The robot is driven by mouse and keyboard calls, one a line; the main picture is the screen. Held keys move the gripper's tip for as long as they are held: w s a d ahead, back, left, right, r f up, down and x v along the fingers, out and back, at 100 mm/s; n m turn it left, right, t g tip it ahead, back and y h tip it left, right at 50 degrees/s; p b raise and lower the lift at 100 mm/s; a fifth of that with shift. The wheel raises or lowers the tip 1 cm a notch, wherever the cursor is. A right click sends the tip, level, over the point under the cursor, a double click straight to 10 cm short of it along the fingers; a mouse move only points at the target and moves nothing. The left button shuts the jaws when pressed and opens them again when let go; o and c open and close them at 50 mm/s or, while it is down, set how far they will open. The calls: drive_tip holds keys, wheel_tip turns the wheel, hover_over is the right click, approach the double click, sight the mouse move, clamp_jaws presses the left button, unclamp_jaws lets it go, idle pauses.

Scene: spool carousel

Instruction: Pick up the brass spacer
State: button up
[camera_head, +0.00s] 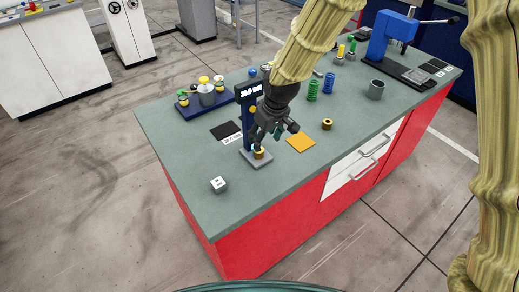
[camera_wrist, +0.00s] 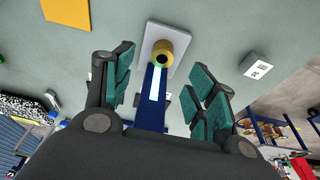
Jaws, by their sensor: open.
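A brass spacer (camera_head: 259,154) stands on the grey base plate (camera_head: 256,162) of a blue gauge stand (camera_head: 249,105) with a digital display. In the wrist view the spacer (camera_wrist: 160,52) shows its dark bore and sits just beyond my fingertips, roughly between them. A second, similar brass ring (camera_head: 327,124) lies apart on the bench to the right. My gripper (camera_head: 279,137) is open and empty, close beside the gauge stand; its teal-padded fingers (camera_wrist: 165,82) stand apart on either side of the blue column. No contact with the spacer shows.
The green bench top (camera_head: 190,150) also holds an orange square (camera_head: 301,143), a black pad (camera_head: 225,130), a white cube (camera_head: 218,185), a grey cup (camera_head: 376,89) and green and blue spools (camera_head: 329,83). A blue press (camera_head: 390,38) stands at the back right. The front left is mostly clear.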

sight(259, 153)
drive_tip(key=shift+x, duration=1.1)
drive_tip(key=shift+a+f+p, duration=0.15)
drive_tip(key=shift+f+p, duration=0.1)
drive_tip(key=shift+p, duration=0.05)
drive_tip(key=shift+p+x, duration=1.25)
drive_tip(key=shift+x, duration=1.3)
drive_tip(key=shift+a, duration=0.15)
drive_tip(key=shift+c, duration=0.5)
clamp_jaws()
